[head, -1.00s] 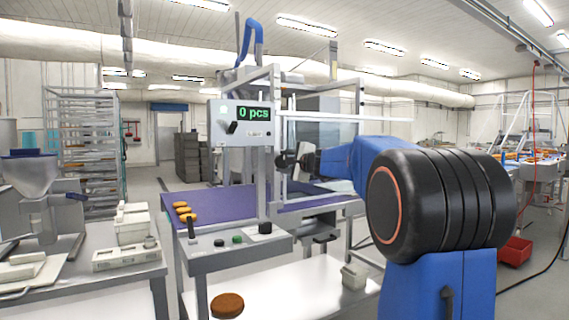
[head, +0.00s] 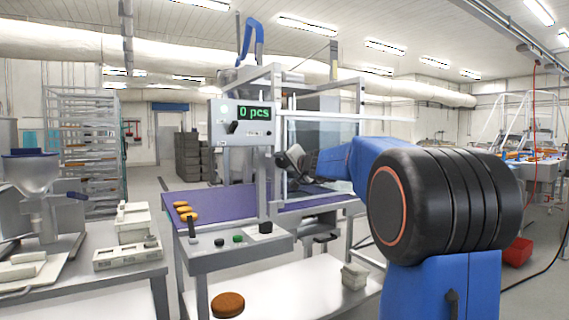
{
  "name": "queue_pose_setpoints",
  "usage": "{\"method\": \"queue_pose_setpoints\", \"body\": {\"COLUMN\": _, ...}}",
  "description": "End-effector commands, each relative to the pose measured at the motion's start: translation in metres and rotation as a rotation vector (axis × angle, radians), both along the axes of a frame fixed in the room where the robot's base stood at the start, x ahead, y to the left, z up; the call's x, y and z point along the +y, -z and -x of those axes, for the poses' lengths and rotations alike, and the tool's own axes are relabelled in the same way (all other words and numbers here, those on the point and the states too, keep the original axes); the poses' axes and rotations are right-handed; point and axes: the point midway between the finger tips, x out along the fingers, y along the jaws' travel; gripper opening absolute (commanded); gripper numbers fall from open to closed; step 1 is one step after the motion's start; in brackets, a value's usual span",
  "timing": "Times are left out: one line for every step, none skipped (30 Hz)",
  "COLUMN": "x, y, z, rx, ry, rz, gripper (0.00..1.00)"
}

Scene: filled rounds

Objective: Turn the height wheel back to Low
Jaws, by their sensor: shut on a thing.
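My gripper (head: 290,160) is at the right side of the machine's front post, beside the clear guard. It is dark, small and partly blurred, and it looks tilted. It is shut on what I take to be the height wheel, which is mostly hidden by the gripper, so I cannot read its Low mark. The machine's display (head: 254,113) reads "0 pcs" on a grey control box (head: 240,135) with a dark knob. My blue arm reaches in from the right.
A front panel (head: 232,248) holds a lever and buttons. A brown round (head: 228,305) lies on the white lower shelf. A grey side table (head: 100,268) stands at left.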

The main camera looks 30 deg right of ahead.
Motion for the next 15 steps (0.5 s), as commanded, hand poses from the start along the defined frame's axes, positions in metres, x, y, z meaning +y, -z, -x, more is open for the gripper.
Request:
{"method": "queue_pose_setpoints", "body": {"x": 0.0001, "y": 0.0035, "z": -0.0003, "rx": 0.003, "ry": 0.000, "rz": 0.042, "gripper": 0.22}}
{"method": "queue_pose_setpoints", "body": {"x": 0.0000, "y": 0.0037, "z": -0.0004, "rx": 0.003, "ry": -0.001, "rz": 0.071, "gripper": 0.22}}
{"method": "queue_pose_setpoints", "body": {"x": -0.0001, "y": 0.0039, "z": -0.0004, "rx": 0.001, "ry": 0.000, "rz": 0.109, "gripper": 0.22}}
{"method": "queue_pose_setpoints", "body": {"x": -0.0001, "y": 0.0040, "z": -0.0004, "rx": -0.001, "ry": 0.000, "rz": 0.137, "gripper": 0.22}}
{"method": "queue_pose_setpoints", "body": {"x": -0.0002, "y": 0.0041, "z": -0.0004, "rx": -0.002, "ry": 0.000, "rz": 0.165, "gripper": 0.22}}
{"method": "queue_pose_setpoints", "body": {"x": -0.0003, "y": 0.0044, "z": -0.0004, "rx": -0.002, "ry": 0.000, "rz": 0.204, "gripper": 0.22}}
{"method": "queue_pose_setpoints", "body": {"x": -0.0003, "y": 0.0045, "z": -0.0004, "rx": -0.003, "ry": 0.000, "rz": 0.232, "gripper": 0.22}}
{"method": "queue_pose_setpoints", "body": {"x": -0.0003, "y": 0.0046, "z": -0.0004, "rx": -0.004, "ry": 0.000, "rz": 0.260, "gripper": 0.22}}
{"method": "queue_pose_setpoints", "body": {"x": -0.0004, "y": 0.0048, "z": -0.0005, "rx": -0.005, "ry": -0.001, "rz": 0.296, "gripper": 0.22}}
{"method": "queue_pose_setpoints", "body": {"x": -0.0004, "y": 0.0051, "z": -0.0005, "rx": -0.006, "ry": 0.000, "rz": 0.325, "gripper": 0.22}}
{"method": "queue_pose_setpoints", "body": {"x": -0.0005, "y": 0.0051, "z": -0.0005, "rx": -0.006, "ry": -0.001, "rz": 0.352, "gripper": 0.22}}
{"method": "queue_pose_setpoints", "body": {"x": -0.0006, "y": 0.0053, "z": -0.0005, "rx": -0.008, "ry": 0.000, "rz": 0.387, "gripper": 0.22}}
{"method": "queue_pose_setpoints", "body": {"x": -0.0006, "y": 0.0053, "z": -0.0005, "rx": -0.009, "ry": -0.001, "rz": 0.413, "gripper": 0.22}}
{"method": "queue_pose_setpoints", "body": {"x": -0.0007, "y": 0.0054, "z": -0.0005, "rx": -0.010, "ry": -0.001, "rz": 0.439, "gripper": 0.22}}
{"method": "queue_pose_setpoints", "body": {"x": -0.0008, "y": 0.0055, "z": -0.0005, "rx": -0.011, "ry": 0.000, "rz": 0.472, "gripper": 0.22}}
